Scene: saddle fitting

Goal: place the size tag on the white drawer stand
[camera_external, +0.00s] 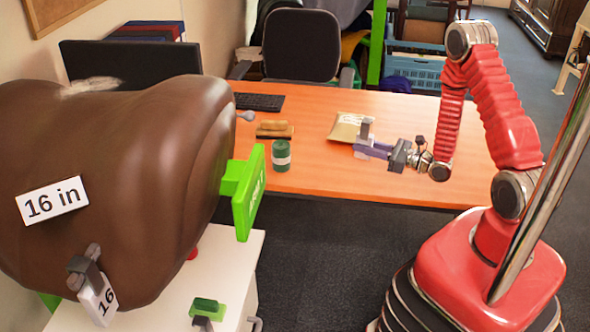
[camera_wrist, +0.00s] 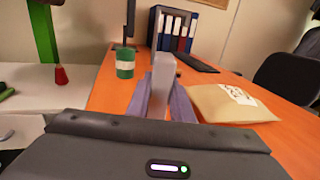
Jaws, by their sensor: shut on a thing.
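My gripper (camera_external: 368,149) is over the orange desk beside a beige packet, its purplish fingers shut on a grey upright piece (camera_external: 367,129). The wrist view shows this grey piece (camera_wrist: 164,80) standing between the fingers; I cannot tell whether it is part of a size tag. A white "16 in" tag (camera_external: 52,201) lies against the brown saddle. Another white tag marked "16" (camera_external: 99,303) with a grey clip shows at its lower edge. The white drawer stand (camera_external: 240,262) is under the saddle, left of and apart from my gripper. Its top (camera_wrist: 85,78) also shows in the wrist view.
A green jar (camera_external: 281,156), a brown brush-like item (camera_external: 274,129) and the beige packet (camera_external: 347,127) are on the desk. A green bracket (camera_external: 249,192) sticks out from the saddle. A green block (camera_external: 208,306) sits on the stand's front. A red cone (camera_wrist: 61,76) is on the stand.

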